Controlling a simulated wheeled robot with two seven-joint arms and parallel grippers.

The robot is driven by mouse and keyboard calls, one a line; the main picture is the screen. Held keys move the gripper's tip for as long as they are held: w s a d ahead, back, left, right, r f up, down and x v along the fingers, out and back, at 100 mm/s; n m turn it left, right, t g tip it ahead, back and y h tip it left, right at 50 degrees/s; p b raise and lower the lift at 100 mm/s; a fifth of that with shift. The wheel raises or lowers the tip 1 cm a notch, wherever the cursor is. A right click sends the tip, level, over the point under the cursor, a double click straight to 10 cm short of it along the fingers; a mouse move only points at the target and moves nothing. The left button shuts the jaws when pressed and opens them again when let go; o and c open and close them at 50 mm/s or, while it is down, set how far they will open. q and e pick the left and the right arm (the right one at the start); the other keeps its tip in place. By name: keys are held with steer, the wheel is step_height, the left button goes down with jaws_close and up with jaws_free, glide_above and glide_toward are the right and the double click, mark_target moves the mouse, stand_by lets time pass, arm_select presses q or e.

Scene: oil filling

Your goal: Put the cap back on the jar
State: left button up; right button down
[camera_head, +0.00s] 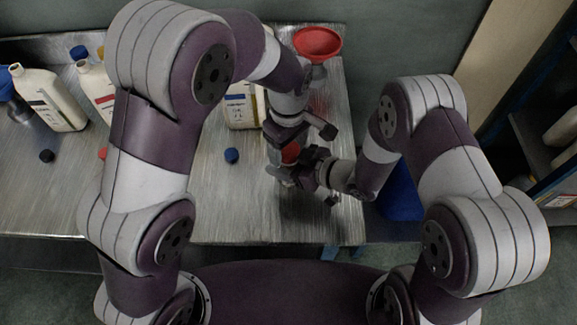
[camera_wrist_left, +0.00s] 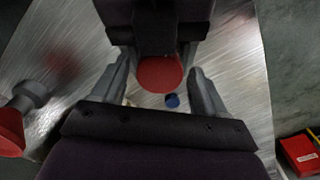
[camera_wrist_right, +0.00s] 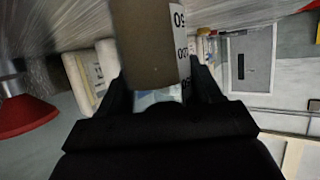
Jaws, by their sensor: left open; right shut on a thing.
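My right gripper (camera_head: 291,172) is shut on the jar (camera_wrist_right: 150,45), a brownish container with a printed white scale that looms close in the right wrist view. A red round cap (camera_wrist_left: 160,74) shows at the top of the jar between the two grippers; it also shows in the head view (camera_head: 290,152). I cannot tell how firmly it sits. My left gripper (camera_head: 301,132) is open just above it and to its upper side. In the left wrist view its fingers (camera_wrist_left: 162,88) stand apart on either side of the cap, not visibly touching it.
A red funnel (camera_head: 318,43) stands at the back right of the metal table. A white bottle (camera_head: 242,108) is behind the blue cap (camera_head: 231,155). More bottles (camera_head: 48,98) and a black cap (camera_head: 46,156) are at left. The front of the table (camera_head: 230,215) is clear.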

arm_select(q)
steer(key=shift+f, duration=0.2)
steer(key=c, duration=1.1)
steer(key=o, duration=1.2)
steer(key=shift+c, duration=0.2)
steer(key=shift+r, duration=0.15)
steer(key=shift+r, duration=2.15)
steer(key=shift+c, duration=0.3)
